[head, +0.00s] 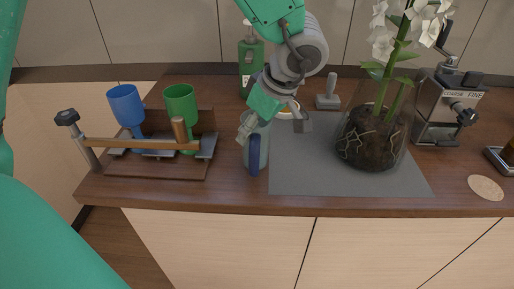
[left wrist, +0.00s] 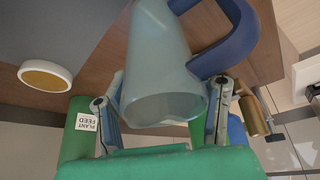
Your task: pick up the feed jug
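The feed jug (head: 256,152), pale translucent blue with a dark blue handle (head: 255,156), stands upright on the wooden counter at the left edge of the grey mat. My left gripper (head: 274,122) is over its top, fingers spread. In the left wrist view the jug (left wrist: 158,55) shows between the two fingers of my left gripper (left wrist: 165,108), its open mouth toward the palm. A gap shows on the right side; contact on the left side is unclear. The handle curves off to the right there. My right gripper is not in view.
A wooden rack (head: 158,168) with blue (head: 126,103) and green (head: 181,103) cups stands left. A green bottle (head: 250,62) is behind; its label reads PLANT FEED in the wrist view (left wrist: 84,122). A potted orchid (head: 370,140) and a grinder (head: 440,107) stand right. The mat's front (head: 345,180) is clear.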

